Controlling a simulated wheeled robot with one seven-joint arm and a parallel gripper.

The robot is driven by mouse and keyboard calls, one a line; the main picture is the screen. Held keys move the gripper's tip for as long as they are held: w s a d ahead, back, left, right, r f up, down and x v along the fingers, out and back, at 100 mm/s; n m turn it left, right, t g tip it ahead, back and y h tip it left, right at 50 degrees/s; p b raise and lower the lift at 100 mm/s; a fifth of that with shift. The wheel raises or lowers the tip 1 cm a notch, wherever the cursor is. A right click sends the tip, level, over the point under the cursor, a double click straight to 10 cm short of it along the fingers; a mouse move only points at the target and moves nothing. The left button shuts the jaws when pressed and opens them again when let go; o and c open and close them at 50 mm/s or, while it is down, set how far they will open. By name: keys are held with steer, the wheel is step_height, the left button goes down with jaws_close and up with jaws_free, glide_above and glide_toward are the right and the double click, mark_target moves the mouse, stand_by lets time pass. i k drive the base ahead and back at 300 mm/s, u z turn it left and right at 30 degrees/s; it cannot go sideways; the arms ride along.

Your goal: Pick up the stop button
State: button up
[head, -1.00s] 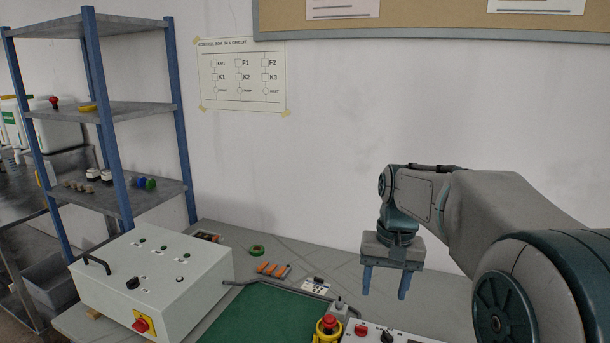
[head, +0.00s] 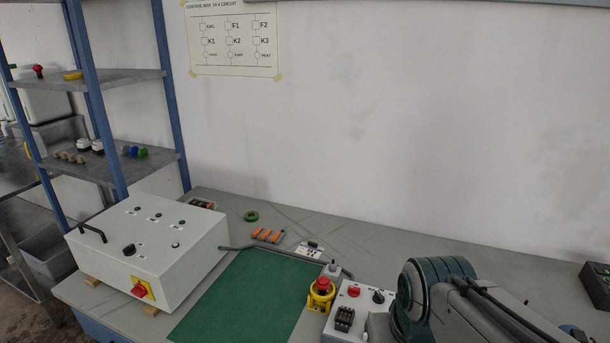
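A red mushroom-head button with a yellow collar (head: 322,289) stands at the front of the bench, at the right edge of the green mat (head: 245,296). Another red mushroom-head button (head: 38,70) sits on the upper shelf at the left. I cannot tell which of these is the stop button. My gripper is outside the view or hidden behind my arm, which shows only at the lower right.
A white control box (head: 150,245) with a red-and-yellow switch stands at the left of the bench. A smaller grey box (head: 352,300) with a red button is beside the yellow collar. Orange-handled tools (head: 267,235) lie behind the mat.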

mark_target(322, 288)
steer(key=k, duration=0.5)
steer(key=u, duration=1.9)
steer(key=i, duration=2)
steer(key=z, duration=3)
